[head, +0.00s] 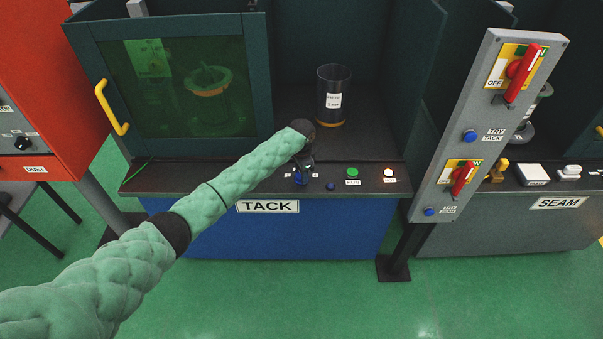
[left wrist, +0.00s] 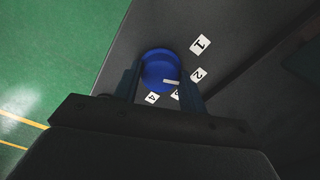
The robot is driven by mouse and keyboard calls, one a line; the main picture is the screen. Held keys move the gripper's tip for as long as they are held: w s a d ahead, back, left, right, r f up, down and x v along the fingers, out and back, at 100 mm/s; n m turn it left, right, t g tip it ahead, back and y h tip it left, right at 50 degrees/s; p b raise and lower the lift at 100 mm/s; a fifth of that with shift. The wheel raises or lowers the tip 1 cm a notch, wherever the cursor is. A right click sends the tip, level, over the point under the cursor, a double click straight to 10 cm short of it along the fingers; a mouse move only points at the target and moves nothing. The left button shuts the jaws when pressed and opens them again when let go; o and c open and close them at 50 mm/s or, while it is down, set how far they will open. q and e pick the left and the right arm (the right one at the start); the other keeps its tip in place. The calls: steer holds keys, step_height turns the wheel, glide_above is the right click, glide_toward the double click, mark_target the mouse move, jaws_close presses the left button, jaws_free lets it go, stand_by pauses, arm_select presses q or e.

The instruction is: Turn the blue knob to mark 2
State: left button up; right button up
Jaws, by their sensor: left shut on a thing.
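The blue knob (left wrist: 158,64) sits on the dark front panel of the TACK station. Its white pointer line reaches to the right, toward the side of marks 2 (left wrist: 197,75) and 3 (left wrist: 175,95); it looks between them. Mark 1 (left wrist: 200,44) is farther up and mark 4 (left wrist: 152,98) is below the knob. My left gripper (left wrist: 159,78) is shut on the knob, one finger on each side. In the head view my left gripper (head: 303,168) comes down over the knob (head: 300,179) and partly hides it. Mark 3 is partly covered by a finger. My right gripper is not in view.
On the same panel are a small blue button (head: 330,187), a green button (head: 352,172) and a white lamp (head: 388,173). A dark cup (head: 333,90) stands behind. A grey post (head: 480,125) with red switches rises at the right. A green-windowed door (head: 180,90) is at the left.

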arm_select(q)
steer(key=o, duration=1)
steer(key=shift+c, duration=0.2)
steer(key=shift+r, duration=0.25)
step_height(320, 180, up, 6)
steer(key=shift+f+b, duration=0.15)
steer(key=shift+b, duration=1.05)
steer(key=shift+r, duration=0.8)
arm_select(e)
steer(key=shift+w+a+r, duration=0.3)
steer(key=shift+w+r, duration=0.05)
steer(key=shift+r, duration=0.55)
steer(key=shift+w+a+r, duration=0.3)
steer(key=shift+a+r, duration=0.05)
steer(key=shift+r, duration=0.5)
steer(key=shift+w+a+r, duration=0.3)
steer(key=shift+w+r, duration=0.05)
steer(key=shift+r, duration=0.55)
